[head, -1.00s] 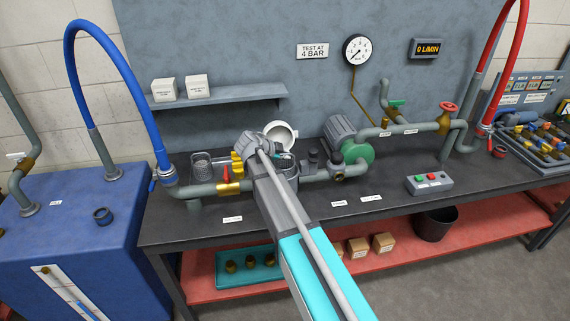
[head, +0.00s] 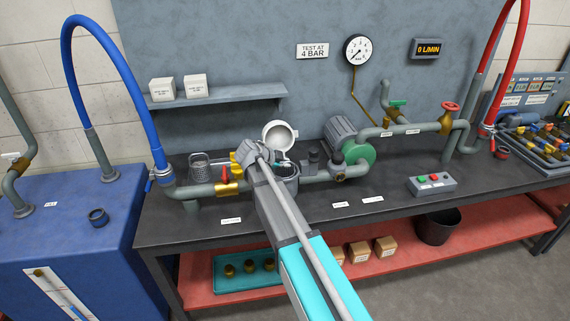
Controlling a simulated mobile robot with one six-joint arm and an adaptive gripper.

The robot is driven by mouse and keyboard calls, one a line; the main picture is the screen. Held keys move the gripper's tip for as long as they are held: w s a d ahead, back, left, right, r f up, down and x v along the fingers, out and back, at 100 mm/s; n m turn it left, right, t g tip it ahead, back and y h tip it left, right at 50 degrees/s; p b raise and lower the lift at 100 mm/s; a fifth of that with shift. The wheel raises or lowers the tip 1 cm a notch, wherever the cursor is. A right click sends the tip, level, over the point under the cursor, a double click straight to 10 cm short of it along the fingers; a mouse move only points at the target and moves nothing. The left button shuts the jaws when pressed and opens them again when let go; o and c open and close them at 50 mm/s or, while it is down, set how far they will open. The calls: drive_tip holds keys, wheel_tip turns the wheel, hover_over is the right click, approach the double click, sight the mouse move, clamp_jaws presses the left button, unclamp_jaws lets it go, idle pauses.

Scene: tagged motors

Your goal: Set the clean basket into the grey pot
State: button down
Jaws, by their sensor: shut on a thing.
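The grey pot (head: 291,187) stands in the pipe line on the bench, its round white lid (head: 280,133) swung up behind it. My gripper (head: 284,165) is at the pot's mouth, seen from behind, with my wrist and arm covering much of the pot. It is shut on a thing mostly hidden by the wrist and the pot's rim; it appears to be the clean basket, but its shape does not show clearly. Another grey mesh basket (head: 200,168) stands upright on the bench to the left, apart from the gripper.
A pipe with a red-handled brass valve (head: 227,187) runs left of the pot. A green-and-grey pump (head: 357,152) stands to the right. A shelf (head: 230,101) with two white boxes hangs behind. A control box (head: 432,184) sits on the bench at right. The front of the bench is mostly clear.

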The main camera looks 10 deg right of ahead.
drive_tip(key=shift+f+b, duration=0.3)
drive_tip(key=shift+b, duration=0.05)
drive_tip(key=c, duration=0.8)
unclamp_jaws()
drive_tip(key=shift+o, duration=0.2)
drive_tip(key=shift+r, duration=0.1)
drive_tip(key=shift+r+p, duration=0.35)
drive_tip(key=shift+p, duration=0.15)
drive_tip(key=p+v, duration=0.6)
drive_tip(key=v, duration=0.6)
drive_tip(key=shift+p, duration=0.4)
drive_tip(key=shift+f, duration=0.1)
